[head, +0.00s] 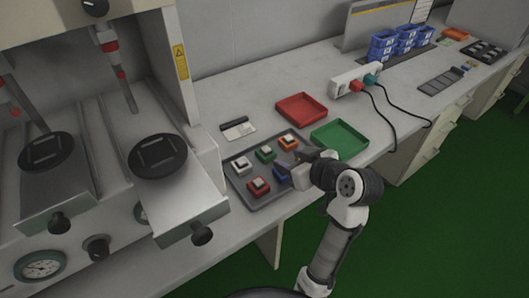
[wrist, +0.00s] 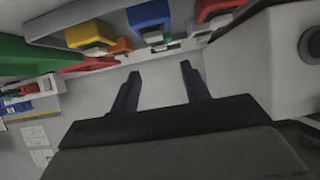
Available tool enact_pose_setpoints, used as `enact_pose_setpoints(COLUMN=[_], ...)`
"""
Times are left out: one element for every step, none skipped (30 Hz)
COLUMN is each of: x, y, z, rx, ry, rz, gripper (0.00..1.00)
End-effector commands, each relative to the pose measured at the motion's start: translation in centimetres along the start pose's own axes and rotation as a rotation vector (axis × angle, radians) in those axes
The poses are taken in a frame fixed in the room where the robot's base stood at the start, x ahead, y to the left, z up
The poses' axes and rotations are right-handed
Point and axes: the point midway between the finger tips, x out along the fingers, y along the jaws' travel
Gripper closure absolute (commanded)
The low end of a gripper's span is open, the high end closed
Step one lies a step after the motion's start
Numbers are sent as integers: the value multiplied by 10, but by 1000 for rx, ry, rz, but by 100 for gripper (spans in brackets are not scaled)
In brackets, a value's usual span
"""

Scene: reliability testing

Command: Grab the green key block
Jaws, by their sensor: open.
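The green key block (head: 266,154) has a pale top and sits in the grey tray (head: 248,203), between the white block (head: 241,165) and the orange block (head: 288,143). My gripper (head: 287,164) is over the right side of the tray, near the blue block (head: 281,175) and to the right of the green block. In the wrist view my gripper (wrist: 158,75) has its fingers spread with nothing between them.
A red block (head: 258,187) sits at the tray's front. A red bin (head: 302,109) and a green bin (head: 340,138) stand behind and right. A power strip (head: 355,80) with cables lies farther right. Machines with metal platforms (head: 185,205) stand close on the left.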

Motion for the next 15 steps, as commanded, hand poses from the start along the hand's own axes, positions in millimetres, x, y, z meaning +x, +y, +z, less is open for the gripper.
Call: enact_pose_setpoints(x=[11,17,23,28,32,36,39,41,43,44,46,49,53,57,63], y=[-2,-2,-1,-1,-1,-1,0,0,0,0,0,-1,-1,-1,-1], z=[0,0,0,-1,-1,-1,-1,-1,-1,-1,-1,-2,-3,-4,-5], rx=[1,1,1,1,0,-1,0,0,0,0,0,0,0,0,1], ry=[-2,-2,-2,-1,-1,0,0,0,0,0,0,0,0,-1,-1], rz=[-6,-5,-4,-3,-3,-3,-1,0,0,0,-1,-1,-2,-2,-2], gripper=[54,54,54,54,54,54,54,54,54,54,54,54,54,54,54])
